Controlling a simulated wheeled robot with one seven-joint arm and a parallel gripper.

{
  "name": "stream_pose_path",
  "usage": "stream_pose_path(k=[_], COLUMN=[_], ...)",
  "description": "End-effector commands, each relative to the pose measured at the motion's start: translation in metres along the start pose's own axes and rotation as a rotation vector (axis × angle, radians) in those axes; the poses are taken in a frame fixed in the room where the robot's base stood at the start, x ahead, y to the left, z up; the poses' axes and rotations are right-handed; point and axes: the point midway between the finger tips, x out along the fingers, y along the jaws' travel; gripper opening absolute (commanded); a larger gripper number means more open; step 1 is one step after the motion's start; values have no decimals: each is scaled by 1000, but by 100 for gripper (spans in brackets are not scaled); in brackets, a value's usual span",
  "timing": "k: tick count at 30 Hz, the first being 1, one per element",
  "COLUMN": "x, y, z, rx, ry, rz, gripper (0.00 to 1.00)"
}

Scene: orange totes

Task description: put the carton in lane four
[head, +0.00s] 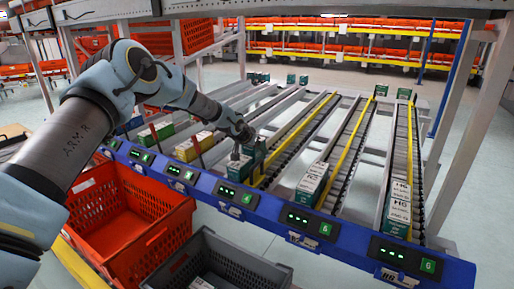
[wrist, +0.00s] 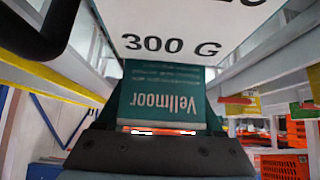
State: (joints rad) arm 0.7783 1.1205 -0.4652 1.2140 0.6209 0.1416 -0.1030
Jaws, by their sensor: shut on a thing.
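My gripper (head: 241,143) is shut on a green-and-white carton (head: 254,159), at the front end of a roller lane with a yellow divider. I cannot tell whether the carton touches the rollers. In the wrist view the carton (wrist: 160,98) fills the middle, with "Vellmoor" upside down on its green part and "300 G" on its white part. My gripper (wrist: 155,140) is at the bottom edge there. The blue front rail (head: 262,208) carries a row of green-lit displays. The display (head: 238,196) stands just in front of the held carton; no lane number is readable.
Similar green-and-white cartons stand in lanes to the right (head: 312,185) (head: 398,208). Yellow cartons (head: 194,146) are in a lane to the left. A red tote (head: 150,235) and a dark grey crate (head: 255,262) stand before the rail. Rack posts (head: 470,125) rise on the right.

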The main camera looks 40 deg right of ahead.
Motion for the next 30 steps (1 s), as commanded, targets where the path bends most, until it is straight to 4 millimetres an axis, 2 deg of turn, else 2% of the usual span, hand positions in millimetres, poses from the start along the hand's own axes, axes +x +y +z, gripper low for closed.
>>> stream_pose_path(k=[23,24,30], x=[9,9,9], y=[0,0,0], z=[7,8,8], rx=[1,1,1], ry=[3,2,2], rz=[0,0,0], gripper=[0,73,96])
